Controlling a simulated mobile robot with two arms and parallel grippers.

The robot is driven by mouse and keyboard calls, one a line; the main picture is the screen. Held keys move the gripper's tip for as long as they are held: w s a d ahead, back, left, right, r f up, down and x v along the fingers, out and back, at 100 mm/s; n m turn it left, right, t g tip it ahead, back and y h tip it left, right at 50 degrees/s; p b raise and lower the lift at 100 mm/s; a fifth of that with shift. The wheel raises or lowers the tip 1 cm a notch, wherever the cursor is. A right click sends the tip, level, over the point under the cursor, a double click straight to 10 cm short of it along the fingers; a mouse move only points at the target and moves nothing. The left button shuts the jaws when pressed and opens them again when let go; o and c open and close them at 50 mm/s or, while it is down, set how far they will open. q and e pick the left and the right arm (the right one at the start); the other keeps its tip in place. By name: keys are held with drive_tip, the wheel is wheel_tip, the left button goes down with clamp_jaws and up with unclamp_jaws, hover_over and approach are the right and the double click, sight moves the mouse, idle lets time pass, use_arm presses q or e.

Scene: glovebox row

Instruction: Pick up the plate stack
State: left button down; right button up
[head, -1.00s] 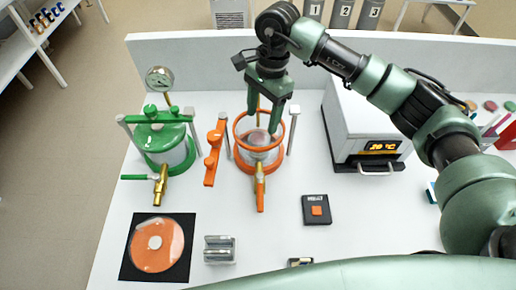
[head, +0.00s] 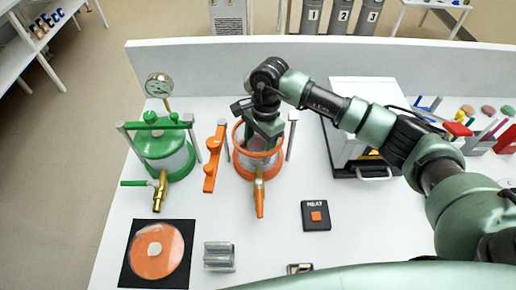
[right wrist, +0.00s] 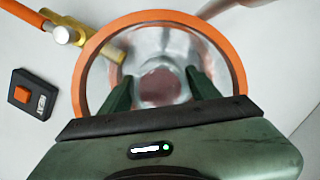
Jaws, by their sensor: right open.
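An open vessel with an orange rim (head: 236,152) stands on the bench and also shows in the right wrist view (right wrist: 238,75). A dull reddish round thing (right wrist: 160,86), which looks like the top of the plate stack, lies at the vessel's bottom. Its height cannot be told. My right gripper (right wrist: 160,88) points down into the vessel, its two green fingers apart on either side of the round thing. Whether they touch it cannot be told. In the head view the right gripper (head: 266,132) hides most of the vessel's inside. My left gripper is out of view.
A closed green vessel (head: 165,158) with a gauge stands left. An orange lid-like disc (head: 157,266) lies on a black mat. A grey metal block (head: 219,256), a black button box (head: 316,216) and a white oven (head: 350,95) stand around. An orange clamp bar (head: 211,170) is close by.

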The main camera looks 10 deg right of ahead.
drive_tip(key=c, duration=1.2)
drive_tip(key=shift+r, duration=0.1)
